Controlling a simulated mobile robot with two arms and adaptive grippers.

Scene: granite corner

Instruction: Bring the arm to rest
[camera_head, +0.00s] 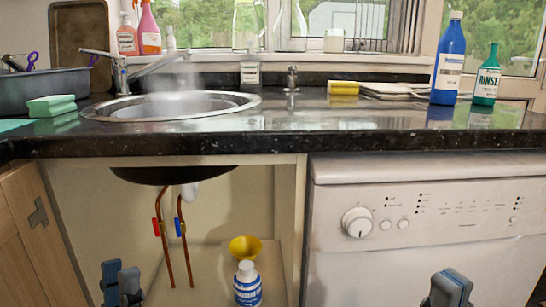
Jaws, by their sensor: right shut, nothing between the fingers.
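My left gripper (121,284) shows at the bottom left edge, in front of the open cabinet under the sink. Its two blue-grey fingers are close together, and I cannot tell whether they are open or shut. My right gripper (450,288) shows at the bottom right, in front of the white dishwasher (420,250). It is shut and holds nothing. Most of both arms is out of view below the frame.
A white and blue bottle (247,287) and a yellow funnel (244,248) are in the cabinet, beside copper pipes (184,240). The dark counter edge (270,143) runs above both grippers. A wooden door (38,230) stands open at left.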

